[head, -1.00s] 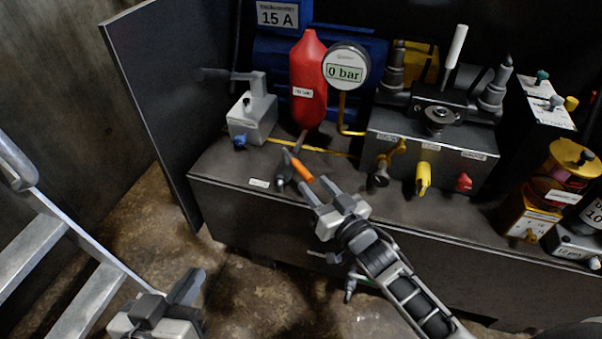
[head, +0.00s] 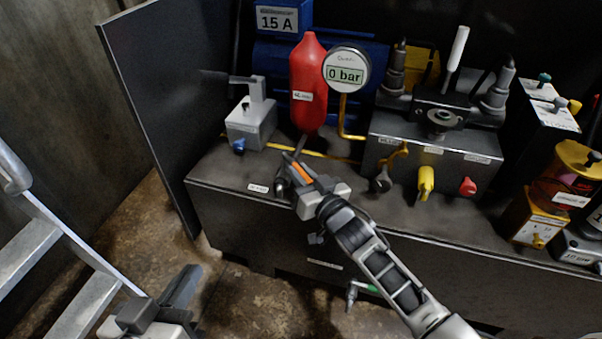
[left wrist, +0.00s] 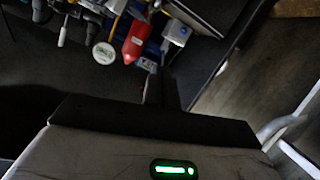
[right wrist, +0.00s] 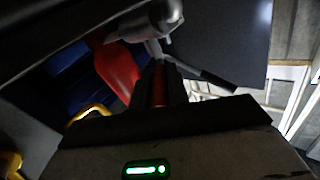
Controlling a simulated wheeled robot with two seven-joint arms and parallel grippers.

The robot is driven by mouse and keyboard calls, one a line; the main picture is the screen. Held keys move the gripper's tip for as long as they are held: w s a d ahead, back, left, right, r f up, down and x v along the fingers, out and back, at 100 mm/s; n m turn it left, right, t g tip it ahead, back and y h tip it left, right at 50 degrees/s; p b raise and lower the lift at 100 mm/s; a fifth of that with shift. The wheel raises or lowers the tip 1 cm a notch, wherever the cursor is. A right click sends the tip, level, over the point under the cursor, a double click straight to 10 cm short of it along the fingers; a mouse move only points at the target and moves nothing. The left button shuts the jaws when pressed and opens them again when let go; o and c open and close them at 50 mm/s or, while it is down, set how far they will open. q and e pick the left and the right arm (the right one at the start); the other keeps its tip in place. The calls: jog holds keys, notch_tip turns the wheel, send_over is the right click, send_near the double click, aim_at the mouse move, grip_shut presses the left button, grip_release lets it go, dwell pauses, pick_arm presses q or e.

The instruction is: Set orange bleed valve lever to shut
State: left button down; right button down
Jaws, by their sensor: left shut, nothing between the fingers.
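The orange bleed valve lever (head: 303,173) sits on a dark valve at the front left edge of the dark bench. My right gripper (head: 300,172) is at the lever, with its fingers on either side of it and a gap between them. In the right wrist view a red-orange strip (right wrist: 158,88) shows between the dark fingers; contact cannot be told. The fingers hide part of the valve. My left gripper (head: 187,285) is shut and empty, low over the floor, well apart from the valve.
A red cylinder (head: 308,85) and a gauge reading 0 bar (head: 346,70) stand behind the lever. A grey box with a handle (head: 251,125) is behind left. A valve block (head: 440,150) stands right. A ladder (head: 75,240) is at left.

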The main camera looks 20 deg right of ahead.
jog(key=shift+w+d+r+n+y+p, duration=0.1)
jog(key=shift+d+r+n+y+p, duration=0.15)
jog(key=shift+n+y+p, duration=0.3)
pick_arm(q)
jog(key=shift+s+a+f, duration=0.15)
jog(key=shift+s+f, duration=0.15)
jog(key=shift+f, duration=0.3)
pick_arm(e)
jog(key=shift+w+d+f+n+g+y, duration=0.1)
jog(key=shift+d+n+g+y, duration=0.15)
jog(key=shift+n+g+y, duration=0.4)
jog(key=shift+w+d+f+n+g+y, duration=0.1)
jog(key=shift+d+n+g+y, duration=0.1)
jog(key=shift+y, duration=0.7)
jog(key=c, duration=1.3)
grip_release()
jog(key=shift+c, duration=0.2)
pick_arm(q)
jog(key=shift+w+r, duration=0.1)
jog(key=shift+m, duration=0.3)
